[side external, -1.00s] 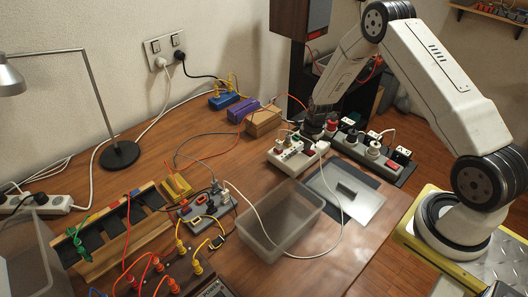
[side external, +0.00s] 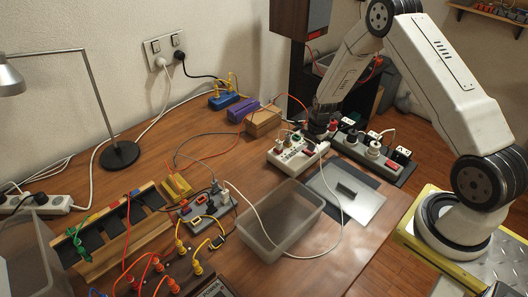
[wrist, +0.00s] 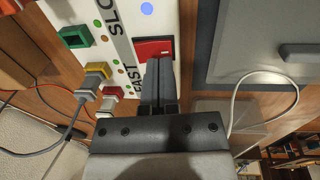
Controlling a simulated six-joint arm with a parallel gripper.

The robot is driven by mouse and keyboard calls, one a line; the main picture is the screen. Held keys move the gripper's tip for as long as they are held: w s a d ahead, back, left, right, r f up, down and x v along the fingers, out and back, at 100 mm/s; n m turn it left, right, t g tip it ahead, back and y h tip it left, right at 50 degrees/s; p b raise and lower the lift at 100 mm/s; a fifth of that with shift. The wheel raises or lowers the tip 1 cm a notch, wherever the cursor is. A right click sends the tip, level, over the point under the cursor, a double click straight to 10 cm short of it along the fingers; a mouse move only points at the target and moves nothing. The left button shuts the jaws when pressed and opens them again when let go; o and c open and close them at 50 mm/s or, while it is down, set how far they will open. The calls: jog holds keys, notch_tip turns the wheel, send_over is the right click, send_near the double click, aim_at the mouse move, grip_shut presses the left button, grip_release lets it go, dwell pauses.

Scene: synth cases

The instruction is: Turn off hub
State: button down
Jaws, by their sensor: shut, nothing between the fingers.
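The white hub (side external: 297,157) lies on the wooden table, with plugs in its left part. In the wrist view the hub (wrist: 120,55) shows green, yellow and red ports, the printed words "SLO" (cut off) and "FAST", and a bright blue round light (wrist: 147,8). Its red rocker switch (wrist: 152,48) is partly covered by my fingertips; it also shows in the side view (side external: 309,151). My gripper (wrist: 157,62) is shut and empty, its tips at the switch's lower edge. I cannot tell whether they touch it. In the side view my gripper (side external: 319,133) is just above the hub's far end.
A dark grey power strip (side external: 372,155) with plugs lies close on the right. A clear bin (side external: 278,222) and a flat grey plate (side external: 347,197) are in front. A white cable (side external: 340,225) loops around them. Another grey hub (side external: 207,210) stands left.

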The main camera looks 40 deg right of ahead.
notch_tip(320, 180, up, 13)
jog(key=s, duration=0.1)
jog(key=shift+s, duration=0.3)
jog(key=shift+f, duration=0.1)
dwell(0.5)
jog(key=shift+w+d, duration=0.25)
jog(key=shift+w, duration=0.5)
jog(key=shift+w+f, duration=0.3)
jog(key=shift+f, duration=1.95)
jog(key=shift+w+f, duration=0.3)
jog(key=shift+f, duration=2)
jog(key=shift+w+f, duration=0.3)
jog(key=shift+f, duration=1.95)
